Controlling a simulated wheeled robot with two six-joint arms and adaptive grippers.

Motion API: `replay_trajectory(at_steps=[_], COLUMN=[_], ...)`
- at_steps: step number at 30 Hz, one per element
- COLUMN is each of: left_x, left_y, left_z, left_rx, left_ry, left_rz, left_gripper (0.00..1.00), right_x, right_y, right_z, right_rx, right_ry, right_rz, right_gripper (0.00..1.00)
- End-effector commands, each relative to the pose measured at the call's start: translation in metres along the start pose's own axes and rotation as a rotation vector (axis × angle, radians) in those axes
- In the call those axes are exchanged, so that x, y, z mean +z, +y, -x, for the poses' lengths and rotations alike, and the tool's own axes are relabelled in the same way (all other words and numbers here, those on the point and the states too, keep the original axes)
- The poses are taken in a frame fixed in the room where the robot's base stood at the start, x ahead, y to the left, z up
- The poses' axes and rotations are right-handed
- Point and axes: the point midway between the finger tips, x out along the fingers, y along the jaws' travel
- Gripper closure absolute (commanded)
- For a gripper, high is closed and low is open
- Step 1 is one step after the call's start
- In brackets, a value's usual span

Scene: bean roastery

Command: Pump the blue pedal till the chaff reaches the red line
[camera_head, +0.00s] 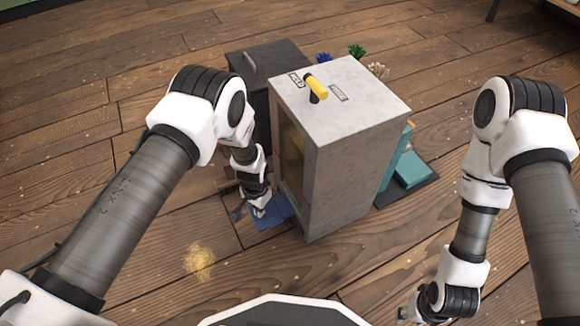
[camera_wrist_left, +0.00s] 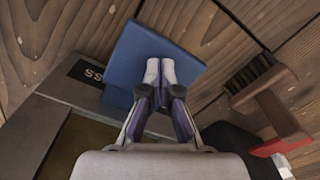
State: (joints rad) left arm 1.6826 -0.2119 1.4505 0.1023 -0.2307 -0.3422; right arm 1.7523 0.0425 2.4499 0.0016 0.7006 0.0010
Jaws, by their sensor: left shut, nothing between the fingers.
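The blue pedal (camera_head: 271,215) sticks out low at the front left of a tall grey metal cabinet (camera_head: 340,107). My left gripper (camera_head: 258,211) is shut and empty, with its fingertips over the pedal. In the left wrist view the closed fingertips (camera_wrist_left: 160,70) lie over the middle of the blue pedal (camera_wrist_left: 138,52); I cannot tell whether they touch it.
A yellow-handled lever (camera_head: 316,86) is on the cabinet top. A dark bin (camera_head: 262,66) stands behind it. A brush with a reddish-brown handle (camera_wrist_left: 268,96) lies beside the pedal. A chaff pile (camera_head: 198,260) lies on the floor. A teal box (camera_head: 411,170) stands right of the cabinet.

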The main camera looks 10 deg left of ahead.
Motion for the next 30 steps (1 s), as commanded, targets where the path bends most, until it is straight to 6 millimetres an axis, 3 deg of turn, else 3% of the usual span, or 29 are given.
replay_trajectory(at_steps=[7,19,30], left_x=[0.0,0.0,0.001], left_y=[0.0,0.0,0.0], left_z=[-0.014,-0.016,-0.035], left_rx=[0.0,0.0,0.001], left_ry=[0.0,0.0,-0.001], left_rz=[0.0,0.0,0.0], left_gripper=[1.0,1.0,1.0], right_x=[0.0,0.0,0.0], right_y=[0.0,0.0,0.0], right_z=[-0.011,-0.012,-0.026], right_rx=[0.0,0.0,0.0], right_ry=[0.0,0.0,0.0], right_rz=[0.0,0.0,0.0], right_gripper=[0.6,0.6,0.6])
